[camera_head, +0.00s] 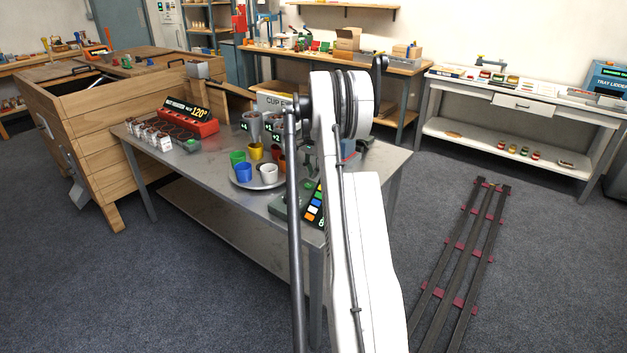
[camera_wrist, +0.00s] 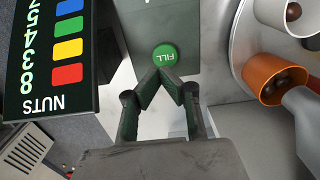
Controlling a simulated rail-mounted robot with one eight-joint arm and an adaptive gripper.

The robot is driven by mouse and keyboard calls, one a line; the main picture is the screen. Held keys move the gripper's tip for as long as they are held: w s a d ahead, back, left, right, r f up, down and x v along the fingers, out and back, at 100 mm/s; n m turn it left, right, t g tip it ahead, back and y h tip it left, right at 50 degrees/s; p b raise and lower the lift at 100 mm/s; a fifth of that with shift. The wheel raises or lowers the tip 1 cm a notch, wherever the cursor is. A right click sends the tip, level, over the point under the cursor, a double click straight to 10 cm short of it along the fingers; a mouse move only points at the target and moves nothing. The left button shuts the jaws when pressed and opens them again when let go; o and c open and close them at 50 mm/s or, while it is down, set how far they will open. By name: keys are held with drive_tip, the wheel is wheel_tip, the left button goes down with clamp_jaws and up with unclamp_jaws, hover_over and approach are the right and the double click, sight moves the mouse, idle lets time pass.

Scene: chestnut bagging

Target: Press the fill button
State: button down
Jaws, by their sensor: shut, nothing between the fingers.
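The round green fill button (camera_wrist: 166,56) sits on a grey-green housing (camera_wrist: 150,20) in the wrist view, its FILL label upside down. My gripper (camera_wrist: 165,74) is shut and empty, its dark fingertips meeting at the button's near edge in the picture. I cannot tell whether they touch it. Left of the button is a black panel (camera_wrist: 45,55) with coloured squares and the word NUTS. In the head view this panel (camera_head: 314,206) shows at the table's front edge, partly behind my arm. My gripper is hidden in the head view.
A round tray (camera_head: 240,184) with coloured cups stands on the steel table (camera_head: 205,165). In the wrist view an orange cup (camera_wrist: 262,85) holding dark nuts and a white cup (camera_wrist: 285,15) lie to the right. A red display unit (camera_head: 200,128) stands further back.

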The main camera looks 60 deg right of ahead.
sight(313, 184)
wheel_tip(313, 184, up, 9)
drive_tip(key=shift+r, duration=0.15)
drive_tip(key=shift+d, duration=0.1)
idle(0.7)
drive_tip(key=w+a+r+n+t+h, duration=0.1)
drive_tip(key=w+a+r+n, duration=0.1)
drive_tip(key=a+r, duration=0.5)
drive_tip(key=w+a+r+n, duration=0.2)
drive_tip(key=w+a+r, duration=0.15)
drive_tip(key=a, duration=0.75)
drive_tip(key=s+a+r+n+t, duration=0.15)
drive_tip(key=a+r, duration=0.25)
drive_tip(key=a, duration=0.6)
drive_tip(key=s+a+r+n, duration=0.2)
drive_tip(key=a+r+n, duration=0.1)
drive_tip(key=a, duration=0.6)
drive_tip(key=s+a+n+t, duration=0.15)
drive_tip(key=s+a, duration=0.25)
drive_tip(key=a, duration=0.4)
drive_tip(key=s+a+n+t, duration=0.1)
drive_tip(key=s+a+n, duration=0.2)
drive_tip(key=s+a, duration=0.35)
drive_tip(key=s+a+f+n+t, duration=0.2)
drive_tip(key=s+a+f+n, duration=0.3)
drive_tip(key=s+a, duration=0.5)
drive_tip(key=a+f, duration=0.1)
drive_tip(key=a, duration=0.2)
drive_tip(key=shift+s+a+f+n+y, duration=0.2)
drive_tip(key=shift+s+n+y, duration=0.1)
drive_tip(key=shift+s+y, duration=0.1)
